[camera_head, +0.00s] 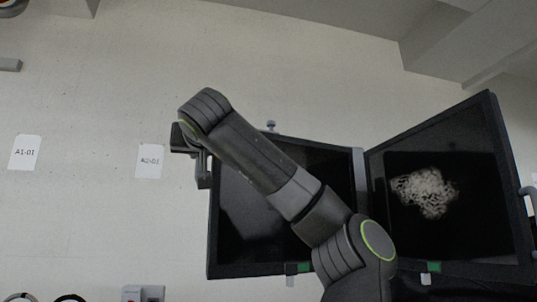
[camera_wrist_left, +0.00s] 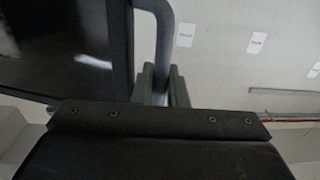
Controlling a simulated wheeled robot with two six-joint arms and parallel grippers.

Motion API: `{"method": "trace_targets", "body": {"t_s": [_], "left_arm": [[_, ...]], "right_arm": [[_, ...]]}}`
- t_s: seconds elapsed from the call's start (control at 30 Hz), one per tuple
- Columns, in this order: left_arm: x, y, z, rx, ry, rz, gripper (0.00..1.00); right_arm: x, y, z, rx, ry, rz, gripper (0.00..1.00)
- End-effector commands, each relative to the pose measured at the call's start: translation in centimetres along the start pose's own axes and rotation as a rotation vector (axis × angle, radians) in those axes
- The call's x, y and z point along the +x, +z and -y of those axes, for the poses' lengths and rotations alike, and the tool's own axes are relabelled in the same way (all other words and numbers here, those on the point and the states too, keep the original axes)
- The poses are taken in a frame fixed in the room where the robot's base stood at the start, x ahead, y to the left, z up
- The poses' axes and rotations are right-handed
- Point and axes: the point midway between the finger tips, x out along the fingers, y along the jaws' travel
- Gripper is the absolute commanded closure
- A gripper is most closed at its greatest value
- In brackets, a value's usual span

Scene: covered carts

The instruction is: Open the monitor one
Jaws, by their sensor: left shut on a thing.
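Two dark monitors stand side by side in the head view: a left monitor (camera_head: 240,235) and a right monitor (camera_head: 480,145) showing a pale, cloud-like picture. My left arm crosses in front of the left monitor and hides much of it. My left gripper (camera_head: 203,178) is at that monitor's left edge. In the left wrist view, the fingers of my left gripper (camera_wrist_left: 164,88) are shut around a grey bent-tube handle (camera_wrist_left: 165,40) beside a dark monitor panel (camera_wrist_left: 75,50). My right gripper is not in view.
A pale wall stands behind, with paper labels A1-01 (camera_head: 25,153) and A2-01 (camera_head: 149,161). A grey post (camera_head: 360,175) stands between the monitors. Another handle (camera_head: 528,197) is at the right monitor's outer edge. The space left of the monitors looks clear.

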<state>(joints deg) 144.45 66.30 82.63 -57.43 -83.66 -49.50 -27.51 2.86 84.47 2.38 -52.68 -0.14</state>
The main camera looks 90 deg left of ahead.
Motion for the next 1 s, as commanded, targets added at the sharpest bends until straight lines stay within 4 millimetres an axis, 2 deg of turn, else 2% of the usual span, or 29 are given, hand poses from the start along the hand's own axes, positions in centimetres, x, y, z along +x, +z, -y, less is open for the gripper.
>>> {"method": "trace_targets", "body": {"t_s": [0.03, 0.07, 0.1, 0.37, 0.47, 0.57, 0.7, 1.0], "left_arm": [[0.0, -0.1, 0.0, 0.000, 0.000, -0.002, 1.00], [0.0, 0.0, 0.0, 0.000, 0.000, -0.002, 0.85], [0.0, 0.0, 0.0, 0.000, 0.000, -0.002, 0.83], [-0.1, 0.0, 0.0, -0.001, 0.000, 0.000, 0.83], [-0.7, 0.0, -0.1, -0.001, 0.001, -0.002, 0.83], [-2.1, 0.0, -0.1, -0.002, 0.001, -0.003, 0.83], [-5.2, 0.0, -0.1, -0.002, 0.002, -0.006, 0.83], [-12.0, 0.0, -0.1, -0.002, 0.003, -0.005, 0.83]], "right_arm": [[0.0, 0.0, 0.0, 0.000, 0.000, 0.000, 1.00], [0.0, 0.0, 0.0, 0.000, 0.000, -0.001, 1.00], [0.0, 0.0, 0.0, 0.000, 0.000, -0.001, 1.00], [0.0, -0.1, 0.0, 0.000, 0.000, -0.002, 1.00], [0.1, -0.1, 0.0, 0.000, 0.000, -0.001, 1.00], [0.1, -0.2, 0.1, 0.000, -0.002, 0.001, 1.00], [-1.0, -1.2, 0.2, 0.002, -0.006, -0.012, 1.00], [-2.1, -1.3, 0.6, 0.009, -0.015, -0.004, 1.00]]}}
